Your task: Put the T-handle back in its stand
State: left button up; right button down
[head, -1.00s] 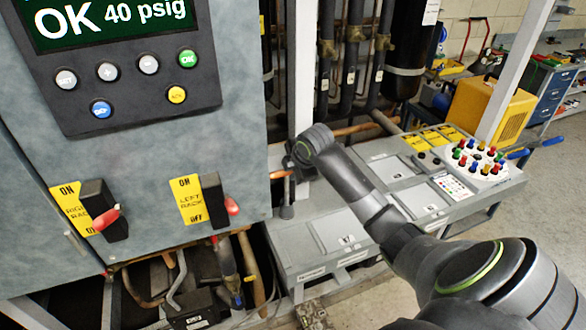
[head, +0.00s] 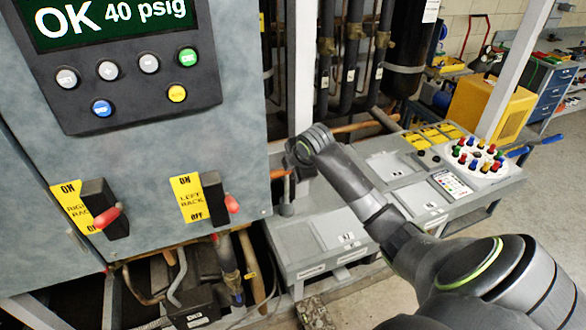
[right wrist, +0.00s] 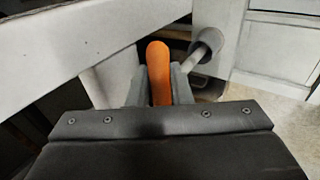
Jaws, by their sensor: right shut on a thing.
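The T-handle's orange grip (right wrist: 159,70) is between the two grey fingers of my right gripper (right wrist: 160,88) in the right wrist view. The fingers are shut on it. In the head view a small bit of the orange grip (head: 279,174) shows beside my right gripper (head: 287,172), next to the cabinet's right edge. A grey cylinder on a thin rod (right wrist: 208,42) shows just right of the fingers in the right wrist view; I cannot tell whether it is the stand. The T-handle's lower end is hidden. My left gripper is not in view.
The grey cabinet (head: 130,155) with two red-tipped rack switches stands left of my right gripper. A grey bench (head: 325,235) with lidded panels lies below and right of it. Pipes (head: 350,60) and a pale upright post (head: 300,60) rise behind. A yellow case (head: 480,100) stands further back.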

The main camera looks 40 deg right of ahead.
jog(key=c, duration=1.2)
grip_release()
jog(key=shift+c, duration=0.2)
jog(key=shift+s+r, duration=0.3)
jog(key=shift+r, duration=0.15)
jog(key=b+v, duration=0.3)
jog(key=v, duration=1.3)
jog(key=shift+r+b, duration=0.25)
jog(key=shift+b, duration=0.1)
